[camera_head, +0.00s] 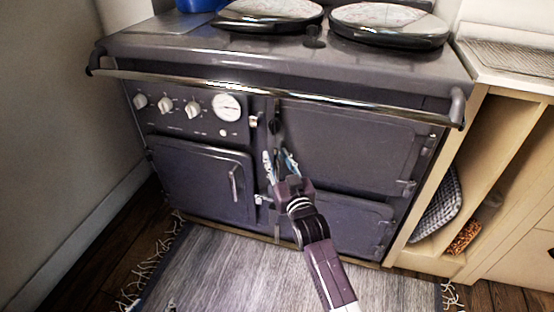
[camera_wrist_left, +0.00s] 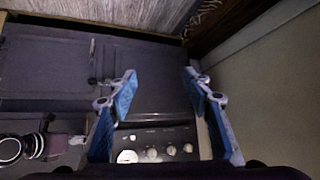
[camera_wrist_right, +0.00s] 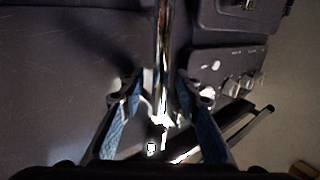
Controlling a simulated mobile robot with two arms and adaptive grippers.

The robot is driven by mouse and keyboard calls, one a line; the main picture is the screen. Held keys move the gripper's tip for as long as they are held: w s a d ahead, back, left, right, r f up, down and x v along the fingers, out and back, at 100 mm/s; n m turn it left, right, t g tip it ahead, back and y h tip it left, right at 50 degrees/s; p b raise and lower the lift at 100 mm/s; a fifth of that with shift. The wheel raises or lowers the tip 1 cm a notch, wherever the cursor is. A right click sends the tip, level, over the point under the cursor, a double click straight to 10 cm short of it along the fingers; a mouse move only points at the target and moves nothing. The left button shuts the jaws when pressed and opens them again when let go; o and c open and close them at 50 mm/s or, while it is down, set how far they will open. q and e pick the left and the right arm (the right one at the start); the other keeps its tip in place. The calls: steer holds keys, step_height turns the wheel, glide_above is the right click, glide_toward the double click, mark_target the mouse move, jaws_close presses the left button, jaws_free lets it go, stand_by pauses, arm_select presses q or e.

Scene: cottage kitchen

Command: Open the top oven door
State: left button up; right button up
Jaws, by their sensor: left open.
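The top oven door (camera_head: 345,148) is the wide dark panel at the upper right of the range; it looks closed. Its upright handle (camera_head: 275,122) is at its left edge. My right gripper (camera_head: 279,158) is at this handle, covering its lower part in the head view. In the right wrist view, a shiny vertical bar (camera_wrist_right: 163,45) runs between the fingers of my right gripper (camera_wrist_right: 162,85); whether they press on it is unclear. My left gripper (camera_wrist_left: 160,78) is open and empty in front of the range's left side, outside the head view.
A chrome rail (camera_head: 270,92) runs across the range front above the doors. The control panel with knobs (camera_head: 165,106) and a lower left door (camera_head: 200,178) are on the left. An open shelf unit (camera_head: 480,150) stands right. A fringed rug (camera_head: 230,270) covers the floor.

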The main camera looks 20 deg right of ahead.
jaws_close()
stand_by(0.4)
